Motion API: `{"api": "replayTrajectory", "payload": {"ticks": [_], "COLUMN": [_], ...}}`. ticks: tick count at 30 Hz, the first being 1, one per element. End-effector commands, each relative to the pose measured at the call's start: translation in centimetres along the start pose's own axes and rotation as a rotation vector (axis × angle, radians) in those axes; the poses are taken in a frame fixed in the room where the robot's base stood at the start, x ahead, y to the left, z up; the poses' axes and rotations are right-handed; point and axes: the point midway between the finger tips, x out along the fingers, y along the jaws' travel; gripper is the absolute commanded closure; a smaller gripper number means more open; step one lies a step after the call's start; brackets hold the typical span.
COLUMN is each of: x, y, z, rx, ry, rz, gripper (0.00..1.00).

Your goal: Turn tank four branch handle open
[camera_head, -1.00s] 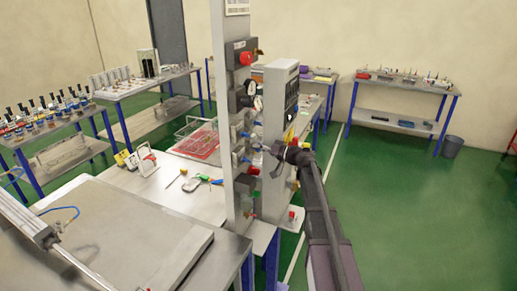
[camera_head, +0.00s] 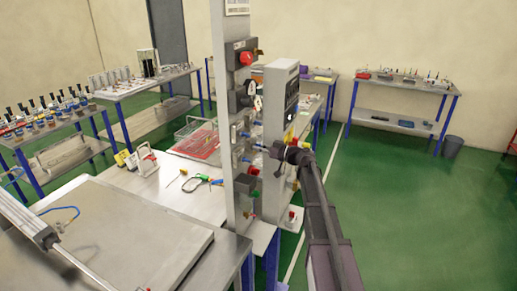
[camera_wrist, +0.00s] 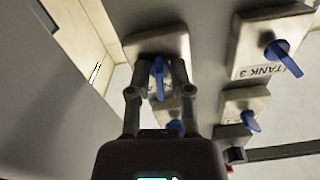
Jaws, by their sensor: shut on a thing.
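In the wrist view, my gripper (camera_wrist: 159,72) has its two fingers on either side of a blue handle (camera_wrist: 159,78) on a pale metal plate (camera_wrist: 172,45). It is shut on this handle, which points roughly along the fingers. The plate's label is hidden, so I cannot read whether it is tank four. A plate marked TANK 3 (camera_wrist: 285,70), with its own slanted blue handle (camera_wrist: 277,49), sits to the right. In the head view, my gripper (camera_head: 268,149) reaches the right side of the grey upright panel (camera_head: 235,50); its fingertips are too small to make out.
Another blue handle (camera_wrist: 250,121) sits below TANK 3, and one more (camera_wrist: 175,126) lies close under my fingers. In the head view, a grey cabinet (camera_head: 277,95) stands just behind my gripper. Open green floor (camera_head: 400,200) lies to the right.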

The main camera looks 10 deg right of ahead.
Motion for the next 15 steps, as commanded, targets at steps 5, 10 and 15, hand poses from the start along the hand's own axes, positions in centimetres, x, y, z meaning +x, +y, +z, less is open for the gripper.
{"api": "replayTrajectory", "payload": {"ticks": [5,10,15], "x": [0.03,0.03,0.04], "y": [-0.03,-0.04,-0.05], "z": [-0.02,-0.02,-0.01], "rx": [-0.168,-0.329,-0.489], "ry": [0.001,0.001,0.001], "rz": [0.0,0.0,0.0], "gripper": [1.0,1.0,1.0]}}
